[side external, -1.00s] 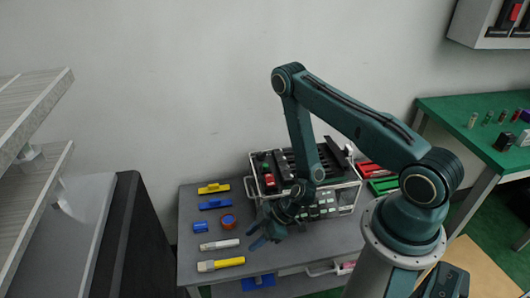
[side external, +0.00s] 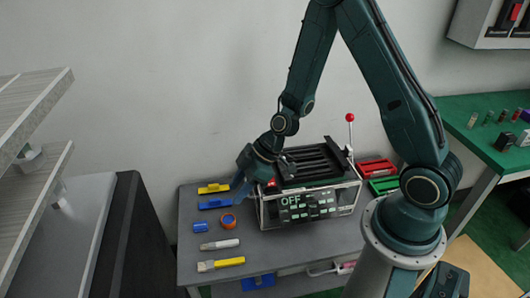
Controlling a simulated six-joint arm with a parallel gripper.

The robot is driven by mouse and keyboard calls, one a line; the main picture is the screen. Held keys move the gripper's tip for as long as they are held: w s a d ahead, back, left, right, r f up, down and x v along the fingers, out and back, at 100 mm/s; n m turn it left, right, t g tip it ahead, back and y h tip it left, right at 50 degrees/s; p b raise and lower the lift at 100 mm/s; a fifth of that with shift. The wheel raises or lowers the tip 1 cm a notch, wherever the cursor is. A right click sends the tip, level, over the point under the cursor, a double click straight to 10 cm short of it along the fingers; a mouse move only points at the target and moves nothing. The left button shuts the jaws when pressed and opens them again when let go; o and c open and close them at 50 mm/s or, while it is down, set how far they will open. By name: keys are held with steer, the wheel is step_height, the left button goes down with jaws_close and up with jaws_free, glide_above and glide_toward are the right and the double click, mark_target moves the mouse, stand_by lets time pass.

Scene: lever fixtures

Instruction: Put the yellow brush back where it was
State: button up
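The yellow brush (side external: 230,262) lies flat at the front left of the grey table (side external: 190,235), with its pale bristle end to the left. Nothing touches it. My gripper (side external: 238,198) is well behind it, at the left end of the caged box (side external: 310,207), with its blue fingers angled down and left near a blue tool (side external: 212,205). The fingers overlap in this view, so I cannot tell their opening or whether they touch anything.
A yellow tool (side external: 213,188), a blue cylinder (side external: 199,228), an orange-and-blue roll (side external: 228,221) and a white-handled tool (side external: 220,244) lie nearby. The box shows "OFF" and a red-knobbed lever (side external: 350,118) stands upright. Red (side external: 376,168) and green (side external: 384,185) trays lie right.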

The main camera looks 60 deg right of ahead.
step_height(320, 180, up, 11)
steer(key=s+d+m+h, duration=0.1)
steer(key=s+h, duration=0.1)
steer(key=s, duration=0.1)
steer(key=s+d+r+m+h, duration=0.2)
steer(key=s+r+m, duration=0.2)
steer(key=s+r, duration=0.4)
steer(key=s+d+r+m+t+h, duration=0.1)
steer(key=s+d+r+m, duration=0.2)
steer(key=s+r, duration=0.5)
steer(key=shift+s+d+m+h, duration=0.15)
steer(key=shift+s+m+h, duration=0.25)
steer(key=shift+s+m, duration=0.45)
